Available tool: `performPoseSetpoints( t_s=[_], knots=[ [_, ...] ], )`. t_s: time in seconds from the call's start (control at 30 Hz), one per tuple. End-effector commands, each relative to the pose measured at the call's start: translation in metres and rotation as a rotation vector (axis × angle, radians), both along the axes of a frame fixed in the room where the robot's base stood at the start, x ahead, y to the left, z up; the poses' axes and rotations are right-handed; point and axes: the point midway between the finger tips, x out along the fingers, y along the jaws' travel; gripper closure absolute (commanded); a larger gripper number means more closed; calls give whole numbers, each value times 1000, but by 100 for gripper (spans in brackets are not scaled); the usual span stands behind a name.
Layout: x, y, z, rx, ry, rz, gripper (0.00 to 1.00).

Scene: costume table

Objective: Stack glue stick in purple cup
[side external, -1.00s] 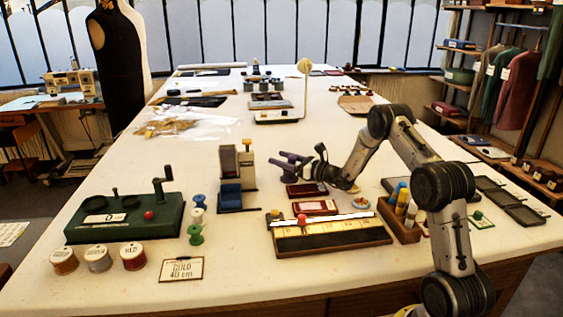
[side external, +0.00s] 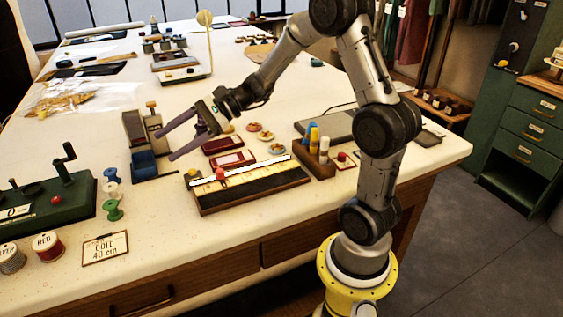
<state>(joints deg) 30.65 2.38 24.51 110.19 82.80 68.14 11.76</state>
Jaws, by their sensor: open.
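My gripper (side external: 166,146) has two purple fingers spread apart, with nothing between them. It points left and appears above the table, between the blue-and-grey device and the small red trays; its exact height is hard to judge. A wooden holder (side external: 316,168) at the right holds upright sticks: a yellow one (side external: 314,138), a blue one and a white-bodied one (side external: 324,150). I cannot tell which, if any, is the glue stick. I cannot make out a purple cup in this view.
A dark wooden tray with a ruler (side external: 250,193) lies in front of the gripper. Red trays (side external: 232,161) and small dishes (side external: 277,149) lie behind it. The blue-and-grey device (side external: 144,160) stands left, near the fingertips. Spools (side external: 113,211) and a green crank device (side external: 50,213) stand farther left.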

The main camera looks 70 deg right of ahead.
Motion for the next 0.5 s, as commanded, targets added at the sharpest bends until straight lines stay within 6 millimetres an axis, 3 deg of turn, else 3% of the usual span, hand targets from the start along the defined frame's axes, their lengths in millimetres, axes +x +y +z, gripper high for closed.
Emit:
performPoseSetpoints(
  t_s=[0.03,0.1,0.2,0.3,0.4,0.5],
  knots=[
    [-26,28,9,-120,-22,116,36],
    [-64,55,11,-294,-50,272,36],
    [-119,75,9,-552,-107,478,36],
    [-168,78,5,-816,-184,668,36],
    [-208,66,1,-1082,-274,830,36],
    [-235,49,1,-1318,-361,953,36]
  ],
)
